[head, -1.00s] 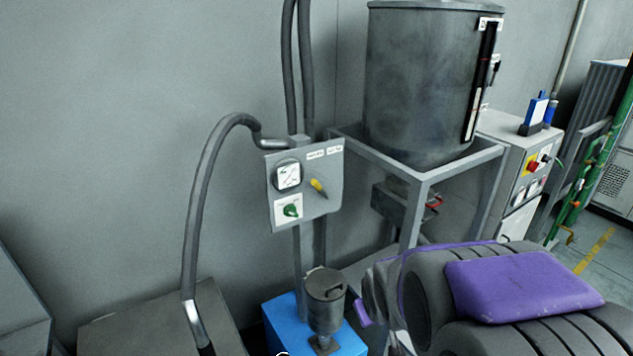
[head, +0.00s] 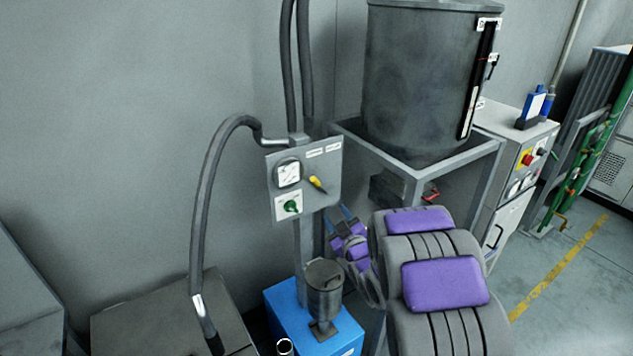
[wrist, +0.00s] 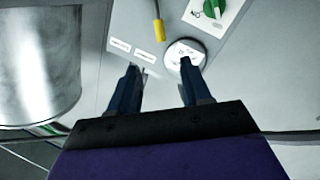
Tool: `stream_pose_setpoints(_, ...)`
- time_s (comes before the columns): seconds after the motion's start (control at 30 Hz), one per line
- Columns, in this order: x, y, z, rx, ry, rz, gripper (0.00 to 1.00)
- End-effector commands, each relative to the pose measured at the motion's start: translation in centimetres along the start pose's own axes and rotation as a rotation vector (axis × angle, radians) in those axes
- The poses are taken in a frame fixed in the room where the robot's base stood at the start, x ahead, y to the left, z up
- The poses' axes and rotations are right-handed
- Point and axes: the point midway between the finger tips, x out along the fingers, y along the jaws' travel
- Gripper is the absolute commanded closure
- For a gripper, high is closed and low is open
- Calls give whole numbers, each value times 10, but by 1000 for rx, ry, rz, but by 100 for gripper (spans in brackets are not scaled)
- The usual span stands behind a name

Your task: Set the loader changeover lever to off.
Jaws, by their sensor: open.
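The grey control panel (head: 325,200) stands on a post by the wall. A lever with a yellow handle (head: 317,184) sits on it, tilted down to the right. A green knob (head: 291,207) sits on a white plate at lower left. The wrist view shows the panel upside down, with the yellow handle (wrist: 159,32) above my fingertips and the green knob (wrist: 213,9) at top right. My gripper (head: 338,219) is open and empty, to the lower right of the panel. Its spread fingers (wrist: 160,68) point towards the panel, apart from both controls.
A round dial (head: 288,174) sits at the panel's upper left. A grey drum (head: 415,85) on a frame (head: 440,172) stands to the right. A bent hose (head: 203,200) is at left. A blue box (head: 345,335) carrying a grey canister (head: 324,288) is below.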

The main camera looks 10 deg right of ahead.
Motion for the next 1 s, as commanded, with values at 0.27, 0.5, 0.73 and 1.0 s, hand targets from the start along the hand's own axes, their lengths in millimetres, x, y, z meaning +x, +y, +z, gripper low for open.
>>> stream_pose_setpoints(0.27,22,-1,-1,-2,15,2,52)
stream_pose_setpoints(0.5,58,0,-1,0,11,2,52)
stream_pose_setpoints(0.73,91,-1,-1,-1,10,2,52)
stream_pose_setpoints(1.0,128,0,-1,0,10,2,52)
